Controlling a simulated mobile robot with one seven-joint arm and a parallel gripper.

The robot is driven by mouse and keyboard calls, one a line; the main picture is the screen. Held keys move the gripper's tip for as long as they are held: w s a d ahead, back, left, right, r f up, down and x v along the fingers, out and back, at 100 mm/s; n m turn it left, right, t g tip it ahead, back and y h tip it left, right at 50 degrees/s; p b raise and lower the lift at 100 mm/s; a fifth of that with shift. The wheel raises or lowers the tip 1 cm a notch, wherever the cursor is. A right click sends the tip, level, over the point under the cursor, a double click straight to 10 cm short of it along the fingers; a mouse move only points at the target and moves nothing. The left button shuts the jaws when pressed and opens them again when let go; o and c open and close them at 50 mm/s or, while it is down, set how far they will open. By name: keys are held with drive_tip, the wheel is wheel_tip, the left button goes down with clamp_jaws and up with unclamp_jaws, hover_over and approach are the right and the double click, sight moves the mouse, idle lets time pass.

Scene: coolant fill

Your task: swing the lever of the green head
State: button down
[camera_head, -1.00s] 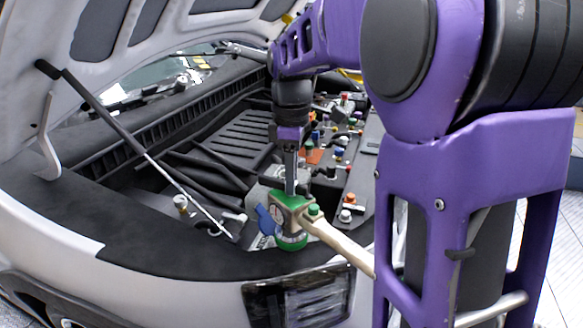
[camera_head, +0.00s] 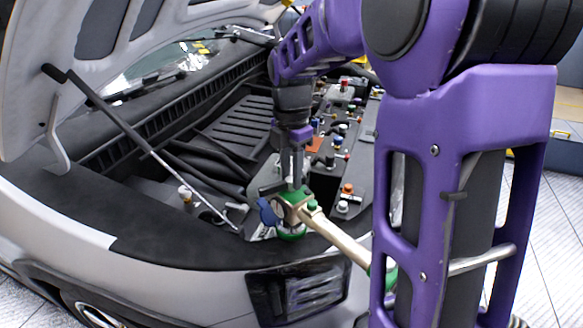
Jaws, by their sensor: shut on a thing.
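The green head (camera_head: 291,231) sits at the front edge of the engine bay, with a pale metal body, a green top and base, and a blue lever (camera_head: 268,213) on its left side. A pale hose (camera_head: 335,242) runs from it down to the right and passes behind my arm. My gripper (camera_head: 292,182) points down at the top of the green head and is shut there. The fingertips are small and partly hidden, so the exact part they hold is hard to see.
The raised hood (camera_head: 40,80) and its prop rod (camera_head: 140,143) stand at the left. Several coloured caps and fittings, including an orange one (camera_head: 347,188), lie right of the head. A headlight (camera_head: 300,292) is below. My purple arm blocks much of the right side.

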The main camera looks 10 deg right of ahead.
sight(291, 178)
drive_tip(key=shift+n, duration=0.6)
drive_tip(key=c, duration=0.6)
unclamp_jaws()
wheel_tip(291, 178, up, 18)
drive_tip(key=shift+f, duration=0.25)
drive_tip(key=shift+s+f, duration=0.1)
drive_tip(key=shift+s, duration=0.05)
